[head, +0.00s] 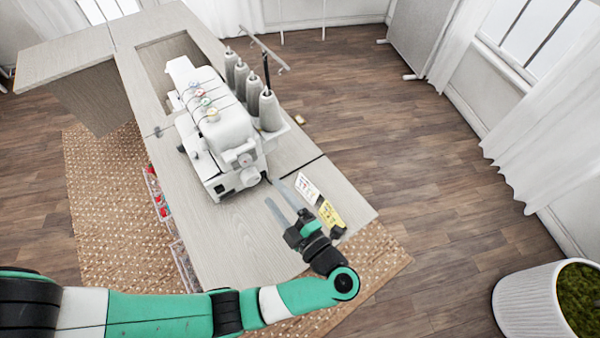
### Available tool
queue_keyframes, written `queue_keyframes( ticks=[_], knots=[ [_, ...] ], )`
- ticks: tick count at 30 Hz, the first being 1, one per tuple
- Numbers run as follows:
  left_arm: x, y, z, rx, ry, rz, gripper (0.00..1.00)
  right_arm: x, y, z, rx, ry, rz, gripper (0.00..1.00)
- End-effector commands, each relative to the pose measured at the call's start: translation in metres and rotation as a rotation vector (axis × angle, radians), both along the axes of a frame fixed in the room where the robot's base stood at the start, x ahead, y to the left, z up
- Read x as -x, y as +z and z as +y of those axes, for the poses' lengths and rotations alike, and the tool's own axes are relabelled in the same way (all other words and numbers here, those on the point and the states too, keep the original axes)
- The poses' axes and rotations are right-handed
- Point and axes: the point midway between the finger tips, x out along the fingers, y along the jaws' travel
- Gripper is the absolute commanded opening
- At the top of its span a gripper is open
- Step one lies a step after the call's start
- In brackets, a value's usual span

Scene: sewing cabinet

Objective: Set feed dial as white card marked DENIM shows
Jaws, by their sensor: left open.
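The white sewing machine (215,140) stands on the pale wooden cabinet top. Round knobs show on its near right end, an upper one (245,159) and a lower one (250,177); I cannot tell which is the feed dial, and its setting is too small to read. A white card (307,188) with small coloured marks is at the cabinet's right side; its writing is not legible. My left gripper (271,191) is open and empty, fingers apart, pointing toward the machine's near right end. The fingertips are close to the lower knob; contact cannot be told. My right gripper is not in view.
A yellow card (330,214) is just right of my left gripper, beside the white card. Several grey thread cones (269,110) stand behind the machine. Clear bins with red items (160,205) hang at the cabinet's left side. The near cabinet top (235,245) is bare.

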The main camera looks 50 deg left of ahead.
Motion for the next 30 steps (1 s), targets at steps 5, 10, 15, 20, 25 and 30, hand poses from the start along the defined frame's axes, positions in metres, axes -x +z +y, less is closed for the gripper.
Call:
queue_keyframes(
  ticks=[5,10,15,20,25,30],
  knots=[
    [0.003,-0.015,-0.013,-0.013,-0.048,0.018,0.72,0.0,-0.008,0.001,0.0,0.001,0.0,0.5],
    [0.003,-0.014,-0.001,-0.012,-0.045,0.015,0.72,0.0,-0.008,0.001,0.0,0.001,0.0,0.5],
    [0.002,-0.015,0.034,-0.013,-0.041,0.014,0.72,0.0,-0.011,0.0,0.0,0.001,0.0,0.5],
    [0.0,-0.015,0.07,-0.013,-0.042,0.013,0.72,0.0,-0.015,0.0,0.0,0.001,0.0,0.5],
    [-0.002,-0.015,0.096,-0.013,-0.043,0.012,0.72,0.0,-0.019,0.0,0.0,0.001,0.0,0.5],
    [-0.003,-0.014,0.104,-0.014,-0.046,0.013,0.72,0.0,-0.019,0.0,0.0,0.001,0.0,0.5]
  ],
)
